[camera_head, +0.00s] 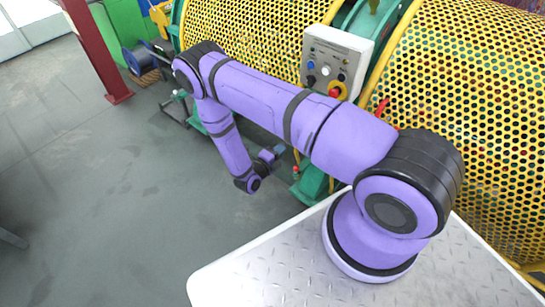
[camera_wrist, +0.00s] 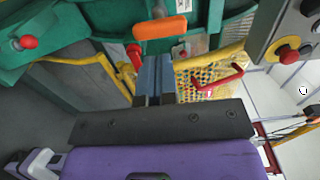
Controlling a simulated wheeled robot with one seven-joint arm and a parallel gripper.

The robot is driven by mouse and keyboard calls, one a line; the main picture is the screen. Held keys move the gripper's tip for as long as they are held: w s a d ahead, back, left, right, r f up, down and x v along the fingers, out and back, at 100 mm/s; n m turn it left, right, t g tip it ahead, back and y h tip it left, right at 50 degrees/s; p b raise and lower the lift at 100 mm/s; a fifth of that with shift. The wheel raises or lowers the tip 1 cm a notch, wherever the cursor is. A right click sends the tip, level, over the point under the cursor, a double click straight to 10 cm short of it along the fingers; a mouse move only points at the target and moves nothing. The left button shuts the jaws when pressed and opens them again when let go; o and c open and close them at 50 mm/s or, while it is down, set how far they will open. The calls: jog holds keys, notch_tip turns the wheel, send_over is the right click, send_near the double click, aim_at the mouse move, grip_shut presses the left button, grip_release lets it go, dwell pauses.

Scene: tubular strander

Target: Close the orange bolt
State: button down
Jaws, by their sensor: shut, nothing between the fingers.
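The orange bolt (camera_wrist: 160,27) shows in the wrist view as a short orange bar lying roughly crosswise, in front of green machine parts. My gripper (camera_wrist: 154,60) points up toward it from below, with its blue-grey fingers together and nothing between them. The fingertips are just below the bolt in the picture; I cannot tell whether they touch it. In the head view my gripper (camera_head: 279,150) is small, beside the machine's green base, and I cannot make out the bolt there.
A red-knobbed lever (camera_wrist: 134,56) and a red handle (camera_wrist: 217,80) flank the fingers. Another red knob (camera_wrist: 28,42) is on green metal at left. A control box (camera_head: 337,58) with buttons stands between yellow perforated guards (camera_head: 470,110). Grey floor (camera_head: 110,190) is open at left.

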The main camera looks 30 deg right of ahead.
jog(key=x, duration=0.6)
jog(key=shift+d, duration=0.2)
jog(key=shift+d, duration=0.1)
jog(key=x, duration=0.4)
jog(key=shift+w+d, duration=0.25)
jog(key=shift+d, duration=0.1)
jog(key=shift+w+d, duration=0.15)
jog(key=shift+d, duration=0.2)
jog(key=shift+r, duration=0.1)
jog(key=shift+a, duration=0.5)
jog(key=v, duration=1.3)
jog(key=shift+s+a, duration=0.25)
jog(key=shift+s, duration=0.05)
